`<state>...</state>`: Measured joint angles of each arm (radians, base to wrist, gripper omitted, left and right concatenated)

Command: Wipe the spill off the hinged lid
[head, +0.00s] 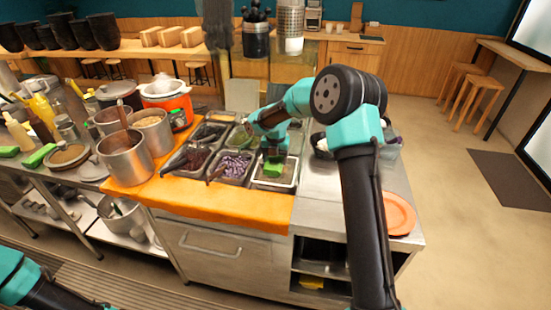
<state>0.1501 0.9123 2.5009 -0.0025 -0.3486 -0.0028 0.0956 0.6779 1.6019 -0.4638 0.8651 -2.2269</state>
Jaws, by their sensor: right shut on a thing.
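My right gripper (274,157) points down over the front right bin of the topping station and is shut on a green sponge (273,170). The sponge is low over a pale, flat surface (262,184) framed by that bin's metal rim, which looks like the lid. I cannot tell whether the sponge touches it. No spill can be made out; the gripper and sponge cover part of the surface. Only part of my left arm shows at the lower left corner, and its gripper is out of view.
Open bins of toppings, one with purple pieces (235,166), sit left of the sponge. Large metal pots (125,158) stand further left. An orange cloth (200,198) covers the counter front. An orange plate (398,213) lies at the right, beside my right arm.

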